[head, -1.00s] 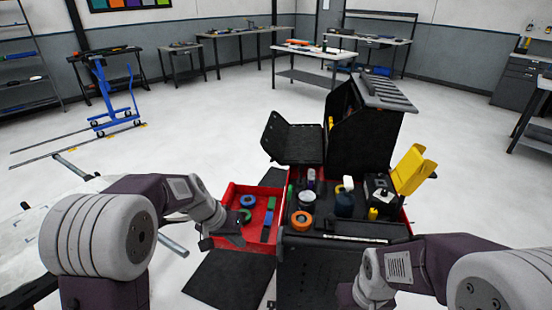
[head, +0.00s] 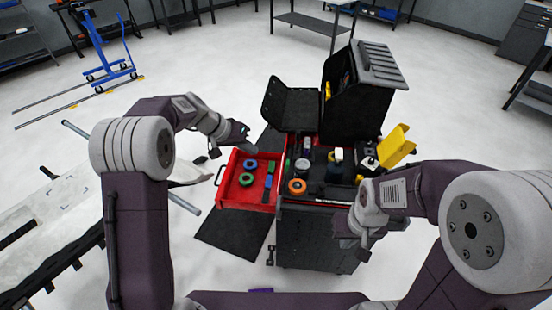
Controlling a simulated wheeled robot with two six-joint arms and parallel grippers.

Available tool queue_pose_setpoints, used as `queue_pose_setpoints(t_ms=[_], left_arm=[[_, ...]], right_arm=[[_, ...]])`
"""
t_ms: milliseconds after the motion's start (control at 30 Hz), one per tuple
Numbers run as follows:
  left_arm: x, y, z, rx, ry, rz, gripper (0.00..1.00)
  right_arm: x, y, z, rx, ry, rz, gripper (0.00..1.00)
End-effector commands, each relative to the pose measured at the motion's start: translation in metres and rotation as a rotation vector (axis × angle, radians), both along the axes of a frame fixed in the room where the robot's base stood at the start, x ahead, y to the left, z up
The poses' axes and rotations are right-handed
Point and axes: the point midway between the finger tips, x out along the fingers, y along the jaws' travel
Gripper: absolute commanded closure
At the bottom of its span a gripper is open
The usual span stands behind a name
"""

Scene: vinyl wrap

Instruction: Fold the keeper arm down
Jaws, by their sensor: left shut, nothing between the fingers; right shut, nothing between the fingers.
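I cannot make out a part that is clearly the keeper arm. In the head view, a long grey bar (head: 184,203) runs along the right side of a pale sheet-covered bench (head: 62,207) on the left. My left gripper (head: 243,134) is shut and empty, above the far left corner of the red drawer (head: 233,196). My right gripper (head: 356,250) is shut and empty, in front of the right side of the black tool cart (head: 305,235). The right forearm hides part of the cart.
The drawer holds green and blue tape rolls (head: 248,164). The cart top carries an orange roll (head: 297,187), bottles and a yellow bin (head: 397,143). Black lids stand raised behind. A dark mat (head: 230,233) lies on the floor. A blue lift (head: 107,50) stands far left.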

Motion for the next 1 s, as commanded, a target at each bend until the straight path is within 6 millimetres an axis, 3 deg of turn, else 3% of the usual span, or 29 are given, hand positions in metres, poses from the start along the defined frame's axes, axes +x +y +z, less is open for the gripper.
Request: queue_pose_setpoints(t_ms=[167, 533, 733, 1000], left_arm=[[0.005, -0.011, -0.016, -0.001, 0.005, -0.002, 1.00], [0.029, -0.050, -0.081, 0.001, 0.003, -0.002, 1.00], [0.026, -0.079, -0.082, 0.001, 0.002, -0.003, 1.00], [0.025, -0.089, -0.085, 0.000, 0.001, 0.000, 1.00]], right_arm=[[0.000, 0.000, 0.005, 0.000, 0.000, 0.000, 1.00], [0.000, 0.000, 0.021, 0.000, 0.000, 0.000, 1.00], [0.000, 0.000, 0.034, 0.000, 0.000, 0.000, 1.00], [0.000, 0.000, 0.035, 0.000, 0.000, 0.000, 1.00]])
